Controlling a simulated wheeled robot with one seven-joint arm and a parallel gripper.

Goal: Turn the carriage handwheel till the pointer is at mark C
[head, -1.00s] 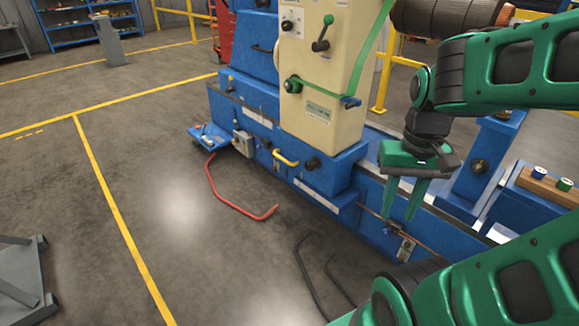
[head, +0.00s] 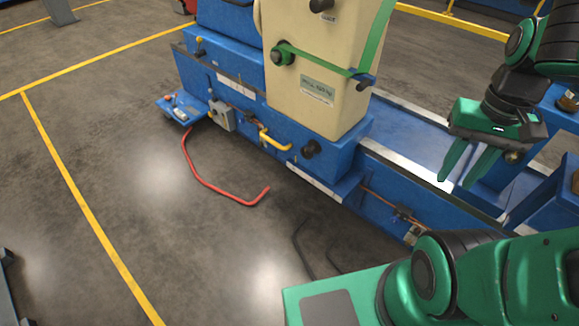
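The machine has a cream upright housing (head: 322,65) on a blue base. A dark round knob (head: 312,149) sits low on the blue part below the housing, beside a yellow bent handle (head: 275,140). A green and black knob (head: 283,54) is on the housing's face. I cannot tell which of these, if any, is the carriage handwheel. No pointer or mark C can be made out. My gripper (head: 456,182) hangs at the right over the machine bed, fingers down and apart, with nothing between them. It is well to the right of the knobs.
A red bent bar (head: 215,188) lies on the floor before the machine, with dark bars (head: 304,250) nearer the bottom. A grey box (head: 222,116) and a blue tray (head: 183,109) are at the base's left end. Open floor lies to the left.

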